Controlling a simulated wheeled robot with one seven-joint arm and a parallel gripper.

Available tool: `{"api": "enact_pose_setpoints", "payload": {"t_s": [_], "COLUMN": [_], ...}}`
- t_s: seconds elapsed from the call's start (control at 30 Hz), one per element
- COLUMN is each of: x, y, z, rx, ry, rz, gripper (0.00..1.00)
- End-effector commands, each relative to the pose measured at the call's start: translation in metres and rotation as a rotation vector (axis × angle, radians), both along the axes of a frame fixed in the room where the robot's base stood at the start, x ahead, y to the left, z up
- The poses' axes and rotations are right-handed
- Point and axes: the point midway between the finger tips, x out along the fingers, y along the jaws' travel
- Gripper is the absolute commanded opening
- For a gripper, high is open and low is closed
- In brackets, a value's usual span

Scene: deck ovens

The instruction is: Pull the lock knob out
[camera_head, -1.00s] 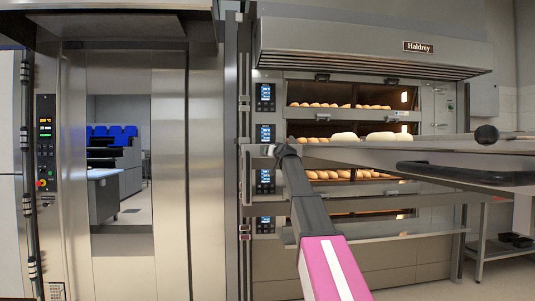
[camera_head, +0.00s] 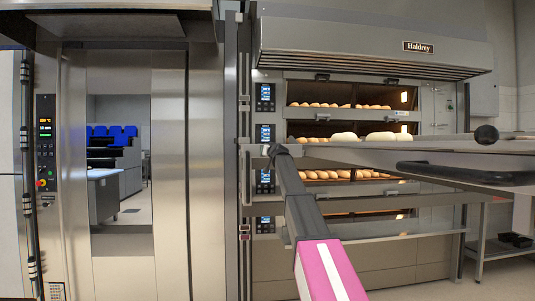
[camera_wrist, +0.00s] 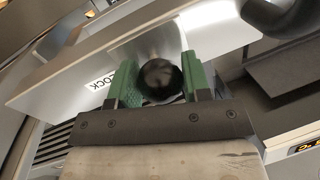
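The lock knob (camera_wrist: 160,72) is a dark, glossy ball beside a white label reading LOCK (camera_wrist: 100,82) on a pale metal face, in the wrist view. My gripper (camera_wrist: 160,85) has its green fingers on both sides of the knob, and both appear to touch it. In the head view, my gripper (camera_head: 275,151) is at the left end of the long metal loader (camera_head: 350,153) in front of the ovens. The knob is too small or hidden to make out there.
The deck ovens (camera_head: 345,120) hold bread on several lit decks. A black ball (camera_head: 486,135) and a black bar handle (camera_head: 465,173) are on the loader's right part. A tall steel cabinet (camera_head: 173,180) with a glass panel stands on the left.

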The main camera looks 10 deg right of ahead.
Motion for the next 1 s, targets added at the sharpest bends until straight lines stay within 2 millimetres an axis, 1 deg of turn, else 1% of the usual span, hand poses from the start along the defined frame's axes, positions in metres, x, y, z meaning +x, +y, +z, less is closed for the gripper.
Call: {"api": "enact_pose_setpoints", "payload": {"t_s": [0.13,0.3,0.37,0.63,0.67,0.7,0.73,1.0], "x": [-0.003,-0.023,-0.028,-0.028,-0.028,-0.028,-0.028,-0.027], "y": [0.000,0.000,0.000,0.000,0.000,0.000,0.000,0.000], "z": [0.000,0.000,0.000,0.000,0.000,0.000,0.000,0.000], "rx": [0.000,0.000,0.000,0.000,0.000,0.000,0.000,0.000], "ry": [0.000,0.000,0.000,0.001,0.001,0.001,0.001,0.000], "rz": [0.000,0.000,0.000,0.000,0.001,0.001,0.000,0.000], "gripper": [0.01,0.01,0.01,0.01,0.53,0.66,0.69,0.69]}}
